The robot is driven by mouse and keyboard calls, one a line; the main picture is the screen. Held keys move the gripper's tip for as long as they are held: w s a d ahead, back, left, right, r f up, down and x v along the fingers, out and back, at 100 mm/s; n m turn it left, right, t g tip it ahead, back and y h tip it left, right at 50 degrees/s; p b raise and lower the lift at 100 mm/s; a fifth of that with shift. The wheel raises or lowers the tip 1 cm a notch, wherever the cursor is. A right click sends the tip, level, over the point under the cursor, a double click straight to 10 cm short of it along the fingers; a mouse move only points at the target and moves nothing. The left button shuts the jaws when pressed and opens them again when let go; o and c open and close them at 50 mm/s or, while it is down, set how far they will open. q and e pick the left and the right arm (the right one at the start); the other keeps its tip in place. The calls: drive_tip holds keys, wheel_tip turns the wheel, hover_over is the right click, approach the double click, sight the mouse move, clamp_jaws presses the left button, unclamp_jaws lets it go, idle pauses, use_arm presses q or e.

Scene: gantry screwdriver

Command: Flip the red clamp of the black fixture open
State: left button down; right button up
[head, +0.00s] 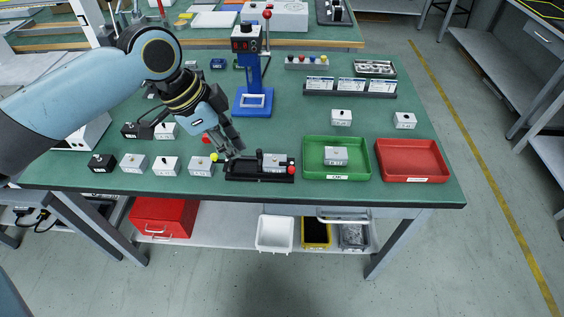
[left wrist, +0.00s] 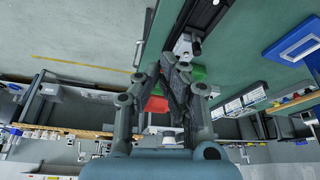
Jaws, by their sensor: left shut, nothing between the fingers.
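The black fixture (head: 258,176) lies near the front edge of the green workbench, with a grey block (head: 274,160) seated toward its right part. A red knob (head: 291,170) shows at its right end; I cannot make out the clamp's arm clearly. A yellow knob (head: 214,157) shows by its left end. My left gripper (head: 232,151) is shut and empty, pointing down over the fixture's left part, apart from the red knob. In the left wrist view, the fixture (left wrist: 207,14) is at the top, beyond the shut fingers (left wrist: 176,66). My right gripper is out of view.
A green tray (head: 310,164) holding a grey block stands just right of the fixture, and a red tray (head: 412,176) stands farther right. Several grey blocks line the left front. A blue press stand (head: 253,104) rises behind. The bench between press and trays is mostly clear.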

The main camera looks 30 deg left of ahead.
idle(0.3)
use_arm(q)
drive_tip(key=b+x, duration=0.1)
drive_tip(key=x, duration=0.8)
drive_tip(key=shift+d+f, duration=0.1)
drive_tip(key=shift+f, duration=0.1)
drive_tip(key=shift+w+d+f, duration=0.2)
drive_tip(key=shift+w+d, duration=0.95)
drive_tip(key=shift+w, duration=0.05)
drive_tip(key=shift+w+d, duration=0.3)
drive_tip(key=shift+w, duration=0.05)
drive_tip(key=shift+p, duration=0.35)
drive_tip(key=shift+s+d+n+p, duration=0.1)
drive_tip(key=shift+d+n+p, duration=0.15)
drive_tip(key=shift+p, duration=0.2)
